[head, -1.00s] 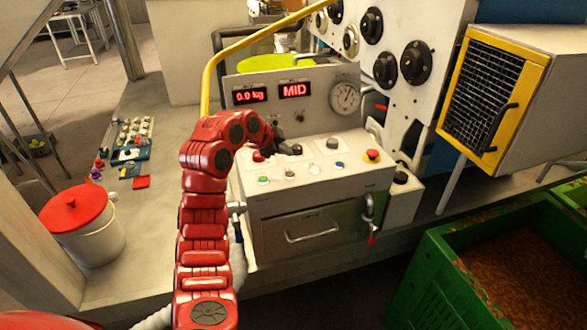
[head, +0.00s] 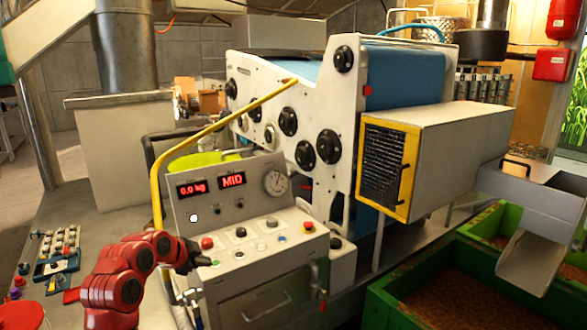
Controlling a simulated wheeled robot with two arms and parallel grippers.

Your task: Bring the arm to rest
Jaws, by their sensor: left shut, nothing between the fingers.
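My left arm comes up from the bottom left in red links. Its dark left gripper (head: 194,256) is shut and empty, at the left edge of the control panel (head: 265,240), close to the red button (head: 207,243). I cannot tell whether it touches the panel. The panel's displays (head: 232,180) read "0.0 kg" and "MID", with a round gauge (head: 275,182) to their right. My right gripper is not in view.
A yellow rail (head: 200,133) rises behind the panel. The white press (head: 300,120) and a yellow-framed box (head: 390,165) stand to the right. Green crates (head: 400,300) hold brown material at the lower right. Small parts (head: 58,245) and a red lid (head: 22,314) are at the left.

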